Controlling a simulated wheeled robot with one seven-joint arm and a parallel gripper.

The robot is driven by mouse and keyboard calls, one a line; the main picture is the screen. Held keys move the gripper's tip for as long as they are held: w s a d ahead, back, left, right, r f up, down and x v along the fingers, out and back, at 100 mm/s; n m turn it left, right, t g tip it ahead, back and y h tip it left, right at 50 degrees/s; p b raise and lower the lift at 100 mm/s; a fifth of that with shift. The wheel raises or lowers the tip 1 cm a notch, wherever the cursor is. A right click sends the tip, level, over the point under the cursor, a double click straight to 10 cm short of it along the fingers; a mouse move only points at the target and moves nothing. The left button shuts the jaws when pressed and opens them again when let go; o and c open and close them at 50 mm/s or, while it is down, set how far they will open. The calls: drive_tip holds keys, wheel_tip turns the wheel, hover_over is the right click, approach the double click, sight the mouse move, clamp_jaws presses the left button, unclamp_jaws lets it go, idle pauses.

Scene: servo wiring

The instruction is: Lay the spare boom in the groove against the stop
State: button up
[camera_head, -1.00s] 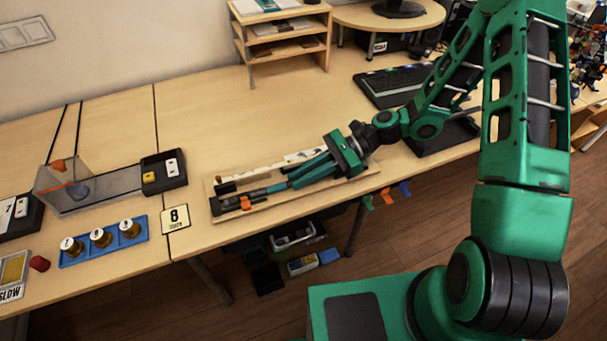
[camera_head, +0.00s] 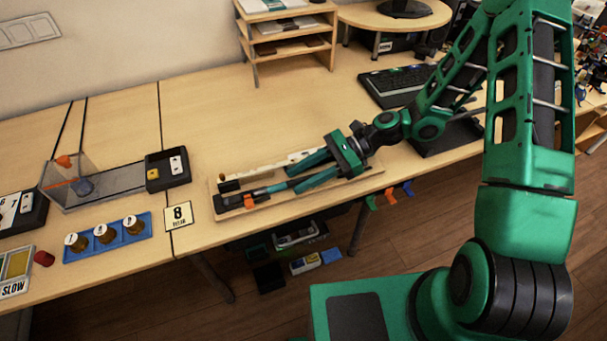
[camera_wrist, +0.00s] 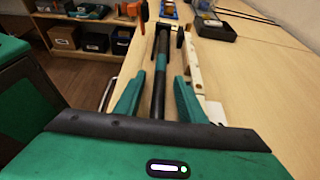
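A dark rod with a teal band, which I take as the spare boom (camera_head: 270,190), lies lengthwise along a wooden board (camera_head: 290,206) near the table's front edge. It also shows in the wrist view (camera_wrist: 161,60), running straight away between my fingers. My gripper (camera_head: 293,180) is open, with one finger on each side of the rod; the wrist view shows gaps between rod and both fingers (camera_wrist: 160,76). An orange piece (camera_head: 249,201) and a dark block sit at the rod's far left end. I cannot tell whether the rod touches the stop; the groove is mostly hidden.
A pale perforated strip (camera_head: 270,171) runs behind the rod. Left are a number 8 card (camera_head: 179,215), a blue tray (camera_head: 108,238) with brass-coloured pieces and a clear-walled box. Coloured clips (camera_head: 390,197) hang at the front edge.

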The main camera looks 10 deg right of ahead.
drive_tip(key=v, duration=1)
drive_tip(key=shift+w+d+r, duration=0.15)
drive_tip(key=shift+w+d, duration=0.05)
drive_tip(key=shift+d, duration=0.15)
drive_tip(key=shift+d, duration=0.1)
drive_tip(key=shift+s+d+n+h, duration=0.2)
drive_tip(key=shift+d+n+h, duration=0.1)
drive_tip(key=shift+h, duration=0.1)
drive_tip(key=s+d+n+h, duration=0.1)
drive_tip(key=d, duration=0.1)
drive_tip(key=s+d+r+n+h, duration=0.1)
drive_tip(key=d+h, duration=0.1)
drive_tip(key=d, duration=0.1)
drive_tip(key=s+d+n+h, duration=0.1)
drive_tip(key=d+h, duration=0.1)
drive_tip(key=d, duration=0.1)
drive_tip(key=shift+s+r+t, duration=0.2)
drive_tip(key=shift+r+t, duration=0.1)
drive_tip(key=s+d+r+n+t+h, duration=0.1)
drive_tip(key=s+d+r+n+h, duration=0.1)
drive_tip(key=s+d+r, duration=0.4)
drive_tip(key=s+d+r+n+t+h, duration=0.1)
drive_tip(key=s+d+r+n+h, duration=0.2)
drive_tip(key=s+d, duration=0.8)
wheel_tip(320, 180, up, 4)
drive_tip(key=s+h, duration=0.2)
drive_tip(key=shift+s+d+r+t, duration=0.2)
drive_tip(key=shift+s+d+t, duration=0.05)
drive_tip(key=shift+s+t, duration=0.05)
